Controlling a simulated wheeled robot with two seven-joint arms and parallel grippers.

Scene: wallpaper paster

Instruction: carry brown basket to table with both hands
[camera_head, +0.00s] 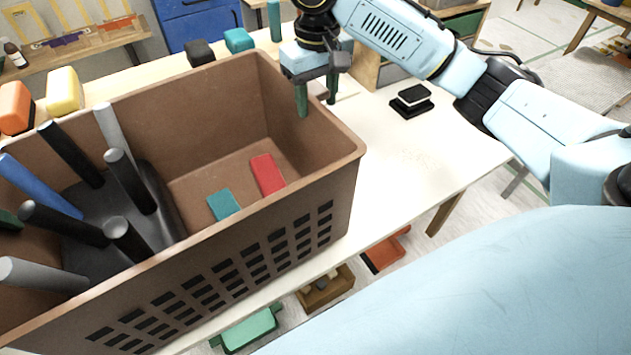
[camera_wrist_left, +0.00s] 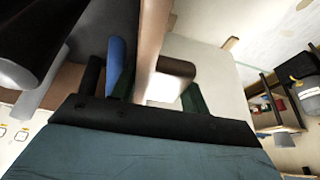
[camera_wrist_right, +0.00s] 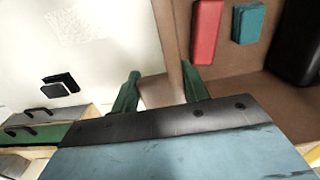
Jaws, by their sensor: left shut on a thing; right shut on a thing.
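The brown basket (camera_head: 330,180) fills the left and middle of the head view, over the pale table (camera_head: 440,150). I cannot tell whether its base touches the tabletop. It holds a dark container (camera_head: 160,190) of grey, black and blue rods, a red block (camera_head: 267,174) and a teal block (camera_head: 223,204). My right gripper (camera_head: 317,98) is shut on the basket's far right wall, one finger inside and one outside, as the right wrist view (camera_wrist_right: 160,95) also shows. My left gripper (camera_wrist_left: 158,95) is shut on a basket wall; it is mostly out of the head view.
A black stacked item (camera_head: 411,99) lies on the clear right part of the table. Orange (camera_head: 15,107) and yellow (camera_head: 64,91) items stand beyond the basket. A blue cabinet (camera_head: 198,24) is behind. Green (camera_head: 247,329) and orange (camera_head: 386,250) bins sit below the table's near edge.

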